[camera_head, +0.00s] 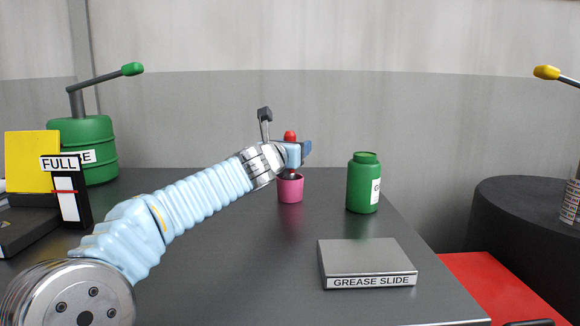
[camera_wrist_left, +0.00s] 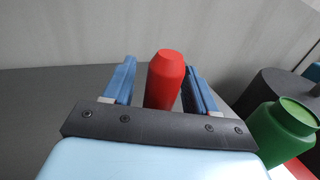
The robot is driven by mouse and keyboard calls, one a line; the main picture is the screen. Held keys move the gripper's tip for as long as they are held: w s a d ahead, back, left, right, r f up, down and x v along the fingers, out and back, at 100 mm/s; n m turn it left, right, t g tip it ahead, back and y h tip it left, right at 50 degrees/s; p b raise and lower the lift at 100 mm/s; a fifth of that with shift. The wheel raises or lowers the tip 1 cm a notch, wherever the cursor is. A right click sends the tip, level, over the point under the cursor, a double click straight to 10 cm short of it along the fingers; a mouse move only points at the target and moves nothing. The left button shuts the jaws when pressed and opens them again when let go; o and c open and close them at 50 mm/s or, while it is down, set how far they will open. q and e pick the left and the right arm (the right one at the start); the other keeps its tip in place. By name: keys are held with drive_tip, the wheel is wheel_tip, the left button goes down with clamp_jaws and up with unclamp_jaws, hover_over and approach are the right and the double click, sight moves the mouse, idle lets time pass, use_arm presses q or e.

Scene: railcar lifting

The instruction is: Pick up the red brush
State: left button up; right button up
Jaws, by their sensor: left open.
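The red brush (camera_head: 290,136) stands upright in a pink cup (camera_head: 290,188) on the dark table. Only its red top shows above my gripper in the head view; its lower part is hidden. My left gripper (camera_head: 300,152) is at the brush, above the cup. In the left wrist view the red brush (camera_wrist_left: 165,80) stands between the two blue fingers of my left gripper (camera_wrist_left: 160,85). The fingers are open, with a gap visible on each side. My right gripper is not in view.
A green jar (camera_head: 362,183) stands right of the cup. A grey block labelled GREASE SLIDE (camera_head: 367,259) lies nearer the front. A green canister (camera_head: 82,148) and a FULL sign (camera_head: 60,164) stand at left. A black drum (camera_head: 525,220) stands beyond the table's right edge.

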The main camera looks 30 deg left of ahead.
use_arm(q)
clamp_jaws()
idle(0.3)
drive_tip(key=shift+r, duration=0.1)
